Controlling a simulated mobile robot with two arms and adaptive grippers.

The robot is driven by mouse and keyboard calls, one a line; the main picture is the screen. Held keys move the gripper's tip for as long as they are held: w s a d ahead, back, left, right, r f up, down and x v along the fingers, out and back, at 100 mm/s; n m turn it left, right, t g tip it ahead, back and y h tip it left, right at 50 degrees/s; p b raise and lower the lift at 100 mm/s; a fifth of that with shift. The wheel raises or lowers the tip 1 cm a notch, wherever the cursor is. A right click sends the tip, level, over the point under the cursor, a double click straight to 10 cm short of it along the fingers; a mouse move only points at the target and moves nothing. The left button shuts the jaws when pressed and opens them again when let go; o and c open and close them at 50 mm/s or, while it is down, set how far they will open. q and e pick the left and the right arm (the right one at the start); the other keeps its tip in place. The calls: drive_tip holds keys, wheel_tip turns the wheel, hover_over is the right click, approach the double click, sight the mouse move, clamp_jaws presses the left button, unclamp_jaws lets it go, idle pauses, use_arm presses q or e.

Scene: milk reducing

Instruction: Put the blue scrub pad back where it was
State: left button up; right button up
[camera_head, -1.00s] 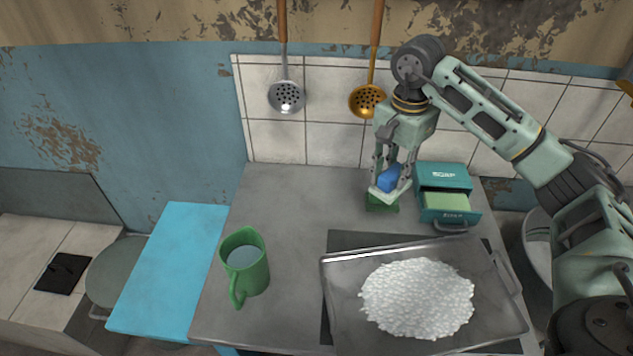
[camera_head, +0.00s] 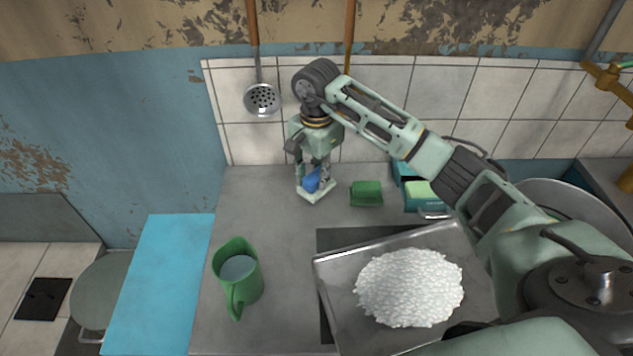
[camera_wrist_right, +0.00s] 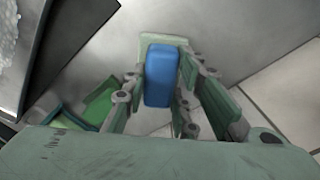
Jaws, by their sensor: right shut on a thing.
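The blue scrub pad (camera_head: 311,181) is held between the fingers of my right gripper (camera_head: 312,192), at the back left of the counter. The gripper points down, shut on the pad, with a pale piece at the fingertips. I cannot tell whether it touches the counter. In the right wrist view the blue pad (camera_wrist_right: 163,76) sits upright between the fingers. A green pad (camera_head: 366,193) lies on the counter just right of the gripper, apart from it. My left gripper is not in view.
A teal soap box (camera_head: 403,170) with an open drawer holding a light green block (camera_head: 421,194) stands right of the green pad, partly behind my arm. A metal tray (camera_head: 335,283) of white grains and a green mug (camera_head: 239,283) stand in front. Between mug and gripper the counter is clear.

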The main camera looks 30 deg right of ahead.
sight(317, 186)
wheel_tip(317, 186, down, 3)
drive_tip(key=shift+f+p, duration=0.15)
drive_tip(key=shift+p, duration=0.3)
drive_tip(key=shift+f, duration=0.3)
drive_tip(key=shift+f, duration=0.2)
drive_tip(key=o, duration=1.1)
drive_tip(key=shift+o, duration=0.2)
drive_tip(key=shift+r, duration=0.1)
